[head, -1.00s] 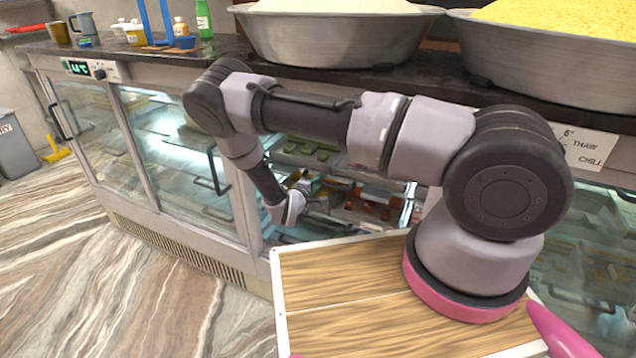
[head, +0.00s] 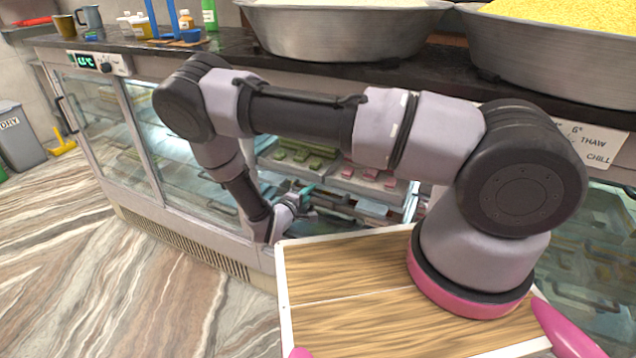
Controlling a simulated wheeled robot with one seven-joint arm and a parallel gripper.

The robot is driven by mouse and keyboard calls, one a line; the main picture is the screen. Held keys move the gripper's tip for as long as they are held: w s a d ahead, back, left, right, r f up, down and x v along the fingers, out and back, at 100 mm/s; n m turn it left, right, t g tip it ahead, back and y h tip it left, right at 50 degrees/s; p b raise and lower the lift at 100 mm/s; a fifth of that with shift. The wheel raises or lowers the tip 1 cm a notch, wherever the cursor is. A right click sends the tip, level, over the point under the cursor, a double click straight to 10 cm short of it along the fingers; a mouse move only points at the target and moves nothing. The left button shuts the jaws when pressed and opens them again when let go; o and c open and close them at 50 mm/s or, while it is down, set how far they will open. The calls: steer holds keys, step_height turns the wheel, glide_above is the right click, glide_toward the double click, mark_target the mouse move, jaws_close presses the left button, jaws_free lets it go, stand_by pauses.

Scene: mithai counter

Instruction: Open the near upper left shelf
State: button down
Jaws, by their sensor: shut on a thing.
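The glass-fronted counter (head: 200,236) runs across the view, with an open bay behind my arm. In that bay an upper shelf (head: 335,180) holds green sweets (head: 300,155) and pink sweets (head: 368,173). It appears pulled part way out towards me. My gripper (head: 308,198) is at the front of this shelf, shut on what looks like its dark handle. The fingertips and handle are small, and my forearm hides part of the bay.
My wooden-topped base lies close below the bay. Large metal bowls (head: 345,35) stand on the dark countertop, one with yellow grains (head: 560,12). A closed glass pane (head: 185,165) is left of the bay. Striped floor (head: 120,270) is clear at left.

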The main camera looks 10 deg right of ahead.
steer(key=f+v, duration=0.2)
steer(key=v, duration=1)
steer(key=s+f+v, duration=0.1)
steer(key=f+v, duration=0.2)
steer(key=v, duration=1)
steer(key=shift+s+a, duration=0.25)
steer(key=shift+a, duration=0.25)
steer(key=shift+f, duration=0.15)
steer(key=c, duration=0.8)
jaws_free()
steer(key=shift+a, duration=0.1)
steer(key=v, duration=1)
steer(key=shift+s+a, duration=0.1)
steer(key=shift+s, duration=0.2)
steer(key=shift+s, duration=0.1)
